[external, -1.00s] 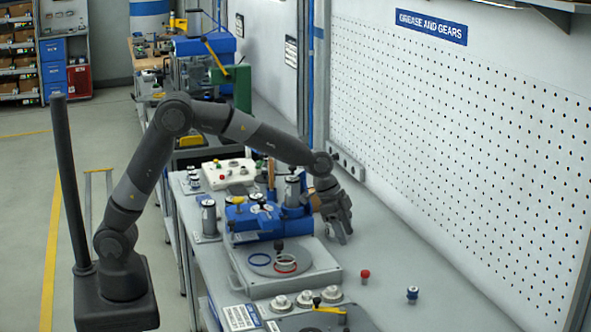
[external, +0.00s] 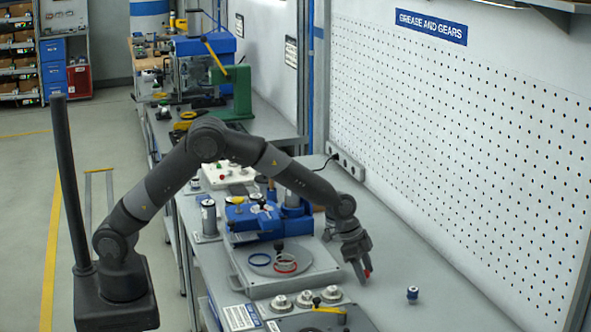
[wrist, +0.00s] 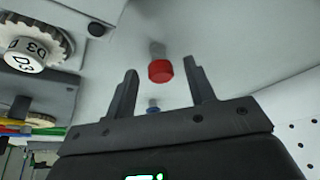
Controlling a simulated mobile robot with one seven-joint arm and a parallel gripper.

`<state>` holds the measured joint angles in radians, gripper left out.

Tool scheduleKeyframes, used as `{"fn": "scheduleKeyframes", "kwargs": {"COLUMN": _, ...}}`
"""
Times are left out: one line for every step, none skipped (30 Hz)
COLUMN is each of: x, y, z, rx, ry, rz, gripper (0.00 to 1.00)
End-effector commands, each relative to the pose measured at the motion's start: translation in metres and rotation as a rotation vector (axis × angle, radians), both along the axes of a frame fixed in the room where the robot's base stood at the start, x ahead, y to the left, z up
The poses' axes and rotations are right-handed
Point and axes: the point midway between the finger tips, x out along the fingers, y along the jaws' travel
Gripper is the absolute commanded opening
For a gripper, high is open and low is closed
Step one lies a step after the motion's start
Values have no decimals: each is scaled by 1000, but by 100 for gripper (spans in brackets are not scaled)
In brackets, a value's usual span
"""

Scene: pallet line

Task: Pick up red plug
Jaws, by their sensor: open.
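The red plug (wrist: 160,71) stands on the grey bench top. In the wrist view it lies between the tips of my gripper (wrist: 158,85), slightly beyond them. My gripper is open, with one finger on each side of the plug, and does not hold it. In the external view my gripper (external: 362,274) points down at the bench, and the red plug (external: 368,271) shows only partly beside the fingertips. Whether the fingers touch it cannot be told.
A blue plug (external: 412,294) stands to the right on the bench. A grey plate with red and blue rings (external: 258,283) and several round white-labelled knobs (external: 305,299) lie to the left. The perforated wall panel (external: 470,140) rises at the right. Bench between blue plug and wall is clear.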

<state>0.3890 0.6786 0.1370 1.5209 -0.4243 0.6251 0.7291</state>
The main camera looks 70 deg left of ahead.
Motion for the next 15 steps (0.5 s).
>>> {"fn": "scheduleKeyframes", "kwargs": {"x": 2, "y": 0, "z": -6, "rx": 1, "ry": 0, "rz": 1, "gripper": 50}}
{"fn": "scheduleKeyframes", "kwargs": {"x": 3, "y": -1, "z": -9, "rx": 1, "ry": 1, "rz": 2, "gripper": 50}}
{"fn": "scheduleKeyframes", "kwargs": {"x": 4, "y": -2, "z": -11, "rx": 0, "ry": 0, "rz": 3, "gripper": 50}}
{"fn": "scheduleKeyframes", "kwargs": {"x": 5, "y": -2, "z": -12, "rx": 0, "ry": 0, "rz": 3, "gripper": 50}}
{"fn": "scheduleKeyframes", "kwargs": {"x": 5, "y": -2, "z": -13, "rx": 0, "ry": 0, "rz": 3, "gripper": 50}}
{"fn": "scheduleKeyframes", "kwargs": {"x": 5, "y": -3, "z": -14, "rx": 0, "ry": 0, "rz": 3, "gripper": 50}}
{"fn": "scheduleKeyframes", "kwargs": {"x": 5, "y": -3, "z": -14, "rx": -1, "ry": -1, "rz": 3, "gripper": 50}}
{"fn": "scheduleKeyframes", "kwargs": {"x": 5, "y": -3, "z": -14, "rx": -1, "ry": -1, "rz": 3, "gripper": 50}}
{"fn": "scheduleKeyframes", "kwargs": {"x": 5, "y": -3, "z": -14, "rx": -1, "ry": -1, "rz": 3, "gripper": 50}}
{"fn": "scheduleKeyframes", "kwargs": {"x": 5, "y": -3, "z": -14, "rx": -1, "ry": -1, "rz": 3, "gripper": 50}}
{"fn": "scheduleKeyframes", "kwargs": {"x": 5, "y": -3, "z": -14, "rx": -1, "ry": -1, "rz": 3, "gripper": 50}}
{"fn": "scheduleKeyframes", "kwargs": {"x": 5, "y": -3, "z": -14, "rx": 0, "ry": 0, "rz": 3, "gripper": 49}}
{"fn": "scheduleKeyframes", "kwargs": {"x": 5, "y": -3, "z": -14, "rx": 0, "ry": 0, "rz": 2, "gripper": 46}}
{"fn": "scheduleKeyframes", "kwargs": {"x": 5, "y": -3, "z": -14, "rx": 0, "ry": 0, "rz": 2, "gripper": 44}}
{"fn": "scheduleKeyframes", "kwargs": {"x": 5, "y": -3, "z": -14, "rx": 0, "ry": 0, "rz": 2, "gripper": 41}}
